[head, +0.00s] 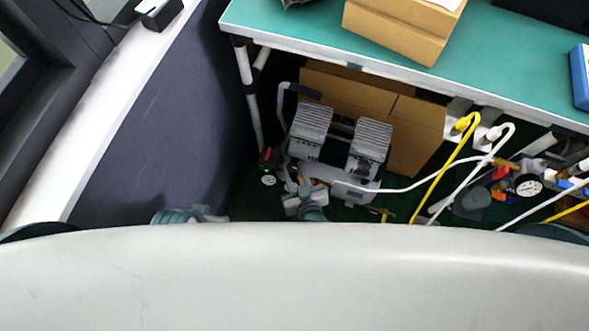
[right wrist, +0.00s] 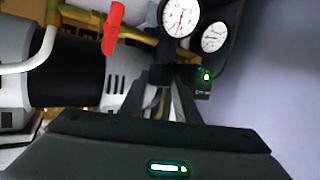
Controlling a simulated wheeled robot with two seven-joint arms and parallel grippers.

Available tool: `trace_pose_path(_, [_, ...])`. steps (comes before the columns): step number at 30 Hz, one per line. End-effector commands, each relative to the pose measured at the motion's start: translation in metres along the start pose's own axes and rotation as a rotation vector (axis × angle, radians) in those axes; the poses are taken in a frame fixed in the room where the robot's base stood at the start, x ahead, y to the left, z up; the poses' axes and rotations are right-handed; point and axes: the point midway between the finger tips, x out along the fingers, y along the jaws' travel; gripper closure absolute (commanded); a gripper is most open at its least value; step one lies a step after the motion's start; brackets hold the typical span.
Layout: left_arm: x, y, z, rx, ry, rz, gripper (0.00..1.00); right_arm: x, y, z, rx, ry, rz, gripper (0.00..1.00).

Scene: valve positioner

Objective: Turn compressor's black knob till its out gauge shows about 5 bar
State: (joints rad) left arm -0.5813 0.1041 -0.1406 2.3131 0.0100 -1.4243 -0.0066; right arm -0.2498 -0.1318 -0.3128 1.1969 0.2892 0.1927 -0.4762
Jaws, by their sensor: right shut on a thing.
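The grey compressor (head: 340,145) stands on the floor under the green table. My right gripper (head: 297,187) is at its lower left side in the head view. In the right wrist view the gripper (right wrist: 170,100) is shut on the black knob (right wrist: 162,75), which its fingers partly hide. A white gauge (right wrist: 180,17) with a red needle sits above the knob, cut by the top edge, and a second white gauge (right wrist: 213,37) sits to its right. Their numbers are too small to read, and I cannot tell which is the out gauge. My left gripper is not seen.
A red lever (right wrist: 113,27) is left of the gauges, and a small green-lit device (right wrist: 206,77) is right of the knob. Cardboard boxes (head: 415,135) stand behind the compressor. White and yellow hoses (head: 440,185) run at its right. A dark wall panel (head: 165,130) is at left.

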Motion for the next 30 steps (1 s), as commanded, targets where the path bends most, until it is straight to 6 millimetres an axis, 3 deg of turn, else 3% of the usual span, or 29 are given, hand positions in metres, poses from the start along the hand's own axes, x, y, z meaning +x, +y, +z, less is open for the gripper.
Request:
trace_pose_path(11, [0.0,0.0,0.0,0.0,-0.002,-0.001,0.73,0.0,0.0,0.0,0.001,0.0,0.005,0.94])
trace_pose_path(12, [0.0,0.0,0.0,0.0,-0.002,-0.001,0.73,0.0,0.0,0.0,0.001,0.001,0.005,0.67])
trace_pose_path(13, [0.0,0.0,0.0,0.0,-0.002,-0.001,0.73,0.0,0.0,0.0,0.001,0.0,0.005,0.64])
trace_pose_path(23, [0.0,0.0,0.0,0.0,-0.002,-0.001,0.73,-0.001,0.0,0.0,0.001,0.0,0.004,0.64])
trace_pose_path(30, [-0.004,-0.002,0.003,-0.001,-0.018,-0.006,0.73,-0.015,0.0,0.0,0.002,0.0,0.005,0.64])
